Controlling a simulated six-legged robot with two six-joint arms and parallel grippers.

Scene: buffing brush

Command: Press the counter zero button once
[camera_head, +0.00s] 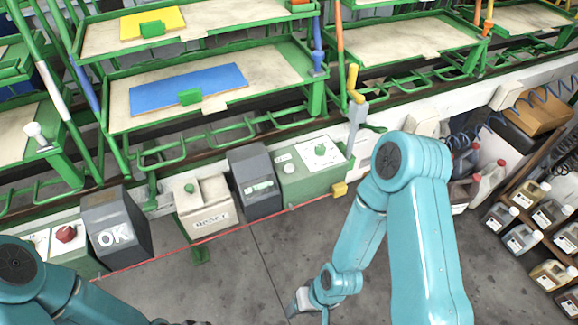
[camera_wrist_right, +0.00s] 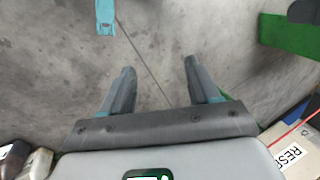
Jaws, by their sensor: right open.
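A beige box (camera_head: 203,208) with a small button (camera_head: 188,188) on its top stands on the bench front in the head view. Its white label is blurred there; in the right wrist view a label reading "RESE" (camera_wrist_right: 290,155) shows at the lower right edge. A dark grey box with a small green display (camera_head: 258,187) stands just right of it. My right gripper is low over the floor, apart from the boxes, and partly visible in the head view (camera_head: 298,303). In the right wrist view it is open and empty (camera_wrist_right: 157,78). My left gripper is not clearly visible.
A grey "OK" box (camera_head: 116,228) and a red knob (camera_head: 66,233) stand to the left. A green control box (camera_head: 312,165) stands to the right. A red line (camera_head: 165,251) runs along the boxes' front. Bottles (camera_head: 525,240) fill the right-hand shelves. The floor ahead is clear.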

